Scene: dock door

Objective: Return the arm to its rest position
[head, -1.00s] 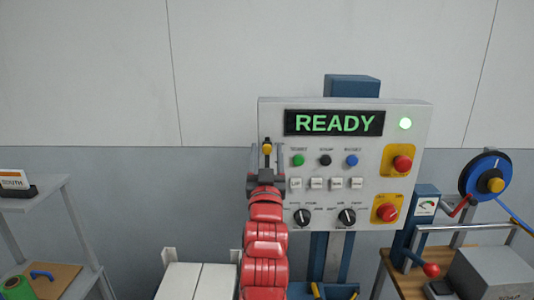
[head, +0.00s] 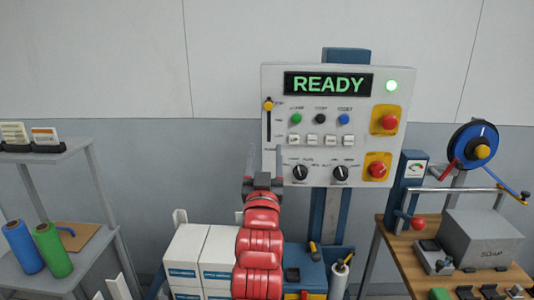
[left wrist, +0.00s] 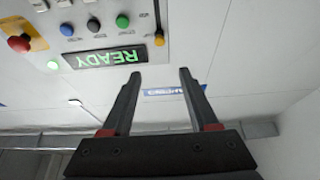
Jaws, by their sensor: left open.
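My left gripper (head: 264,165) is open and empty in the head view, in front of the lower left edge of the control panel (head: 272,130). The red arm comes up from the bottom below it. In the left wrist view the two dark fingers (left wrist: 158,85) stand apart with nothing between them. The panel's display (head: 328,83) reads READY in green, and a green lamp (head: 391,86) is lit beside it. The yellow-knobbed slider (head: 268,105) has its knob at the top of its slot, clear of the fingers. My right gripper is not in view.
A shelf (head: 50,155) with blue and green rolls stands at left. White boxes (head: 187,250) are stacked behind the arm.

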